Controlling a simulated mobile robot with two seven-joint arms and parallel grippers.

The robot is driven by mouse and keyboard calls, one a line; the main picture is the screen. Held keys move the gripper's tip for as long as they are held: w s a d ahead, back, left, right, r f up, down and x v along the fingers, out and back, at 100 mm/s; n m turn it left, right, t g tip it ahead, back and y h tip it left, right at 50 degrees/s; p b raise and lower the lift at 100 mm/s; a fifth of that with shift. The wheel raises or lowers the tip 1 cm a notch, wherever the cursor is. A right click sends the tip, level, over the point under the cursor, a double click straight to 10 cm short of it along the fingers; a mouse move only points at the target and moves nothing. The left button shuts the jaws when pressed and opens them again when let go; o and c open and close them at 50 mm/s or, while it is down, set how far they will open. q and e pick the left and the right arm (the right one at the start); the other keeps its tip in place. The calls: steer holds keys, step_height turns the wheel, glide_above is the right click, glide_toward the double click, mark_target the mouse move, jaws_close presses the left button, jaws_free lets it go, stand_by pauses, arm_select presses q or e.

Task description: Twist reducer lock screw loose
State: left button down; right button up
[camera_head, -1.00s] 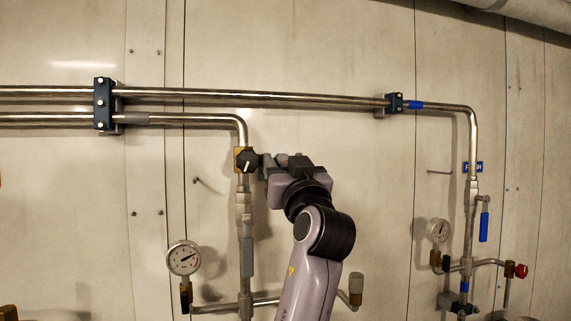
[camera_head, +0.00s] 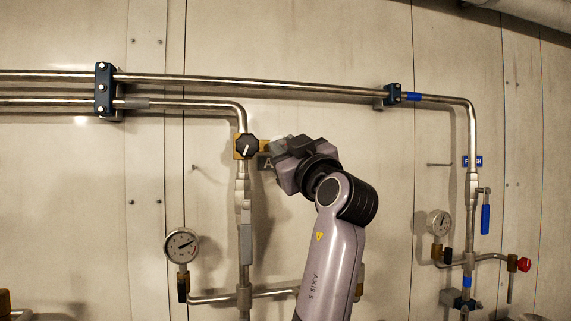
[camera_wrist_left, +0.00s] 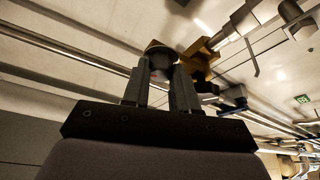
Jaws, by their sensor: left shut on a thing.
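The reducer sits on the left vertical pipe, with a brass-coloured body (camera_head: 239,147) and a black knob (camera_head: 247,147) with a white mark. A short brass-coloured piece (camera_head: 264,146) shows right of the knob. My left gripper (camera_head: 274,147) is just right of it, tilted. In the left wrist view, my left gripper's grey fingers (camera_wrist_left: 160,82) are shut on a small grey round part with a brown cap, apparently the lock screw (camera_wrist_left: 157,50). The yellowish reducer body (camera_wrist_left: 199,55) is close beside it there. The contact is partly hidden in the head view. My right gripper is not in view.
A pressure gauge (camera_head: 182,245) hangs lower left. Horizontal pipes (camera_head: 250,82) run above. On the right are a blue-handled valve (camera_head: 485,219) and a red knob (camera_head: 524,264). The wall between the vertical pipes is mostly clear.

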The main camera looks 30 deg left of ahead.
arm_select(q)
steer(key=n+g, duration=0.2)
steer(key=n, duration=0.2)
steer(key=shift+d+y, duration=0.1)
steer(key=shift+y, duration=0.2)
steer(key=n, duration=0.1)
steer(key=n+g, duration=0.1)
steer(key=n, duration=0.1)
steer(key=shift+w+r+n+g, duration=0.1)
steer(key=shift+r+n+g, duration=0.05)
steer(key=shift+n+g, duration=0.15)
steer(key=n+g+p, duration=0.1)
steer(key=n, duration=0.1)
steer(key=n+h+p, duration=0.1)
steer(key=n, duration=0.1)
steer(key=shift+r+n+g, duration=0.15)
steer(key=shift+n+g, duration=0.25)
steer(key=shift+d+n+g+h+p, duration=0.1)
steer(key=shift+n+g+h+p, duration=0.45)
steer(key=shift+n, duration=1.15)
steer(key=shift+p, duration=0.3)
steer(key=c, duration=0.9)
jaws_free()
steer(key=shift+b+v, duration=0.7)
steer(key=shift+v, duration=2.85)
